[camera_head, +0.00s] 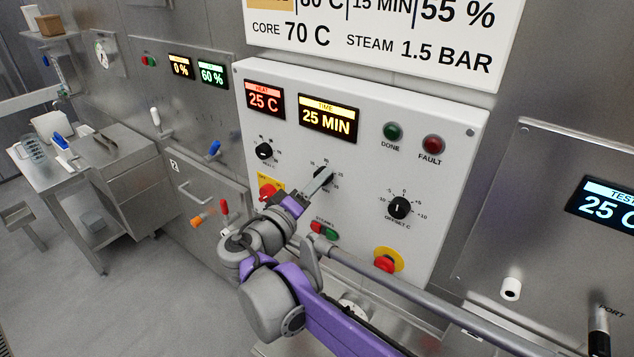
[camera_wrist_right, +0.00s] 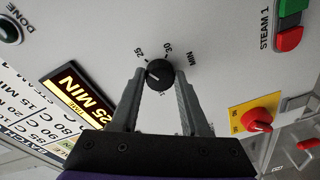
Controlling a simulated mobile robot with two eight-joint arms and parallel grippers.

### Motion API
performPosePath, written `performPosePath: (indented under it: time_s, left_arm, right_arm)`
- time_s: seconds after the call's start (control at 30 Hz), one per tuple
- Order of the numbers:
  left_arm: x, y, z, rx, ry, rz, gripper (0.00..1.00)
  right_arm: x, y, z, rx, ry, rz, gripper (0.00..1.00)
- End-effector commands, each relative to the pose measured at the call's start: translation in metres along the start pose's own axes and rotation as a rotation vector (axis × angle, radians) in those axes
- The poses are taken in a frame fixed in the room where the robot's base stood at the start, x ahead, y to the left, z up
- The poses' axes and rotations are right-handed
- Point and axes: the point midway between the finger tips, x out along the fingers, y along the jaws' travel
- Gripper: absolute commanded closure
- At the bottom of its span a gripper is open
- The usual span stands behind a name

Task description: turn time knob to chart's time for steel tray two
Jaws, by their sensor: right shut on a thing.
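The time knob (camera_head: 328,176) is a black dial on the white control panel, below the yellow TIME display (camera_head: 328,118), which reads 25 MIN. My right gripper (camera_head: 321,179) is shut on the knob and covers part of it in the head view. In the right wrist view, the knob (camera_wrist_right: 160,74) sits between the two fingertips, near the marks 25 and 30. The chart (camera_head: 385,35) above the panel is cut off at the top; its visible row shows 15 MIN and 55 %, with core 70 C and steam 1.5 bar below. My left gripper is out of view.
The heat knob (camera_head: 264,151) is left of the time knob and the offset knob (camera_head: 400,208) right of it. A red switch on a yellow plate (camera_head: 268,191), green and red steam buttons (camera_head: 324,230) and a red stop button (camera_head: 385,264) are close to my arm.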

Motion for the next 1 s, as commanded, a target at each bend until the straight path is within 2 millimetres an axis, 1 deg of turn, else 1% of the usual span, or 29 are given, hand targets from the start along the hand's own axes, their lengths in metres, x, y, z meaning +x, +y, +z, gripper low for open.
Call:
performPosePath:
  time_s: [0.17,0.5,1.0]
  left_arm:
    - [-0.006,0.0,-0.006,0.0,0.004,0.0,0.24]
    - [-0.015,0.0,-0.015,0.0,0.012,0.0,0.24]
    - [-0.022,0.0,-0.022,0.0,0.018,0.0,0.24]
  right_arm:
    - [0.0,0.002,-0.001,-0.119,-0.005,-0.008,1.0]
    - [0.0,0.003,-0.002,-0.433,-0.021,-0.032,1.0]
    - [0.0,0.003,-0.003,-0.874,-0.043,-0.065,1.0]
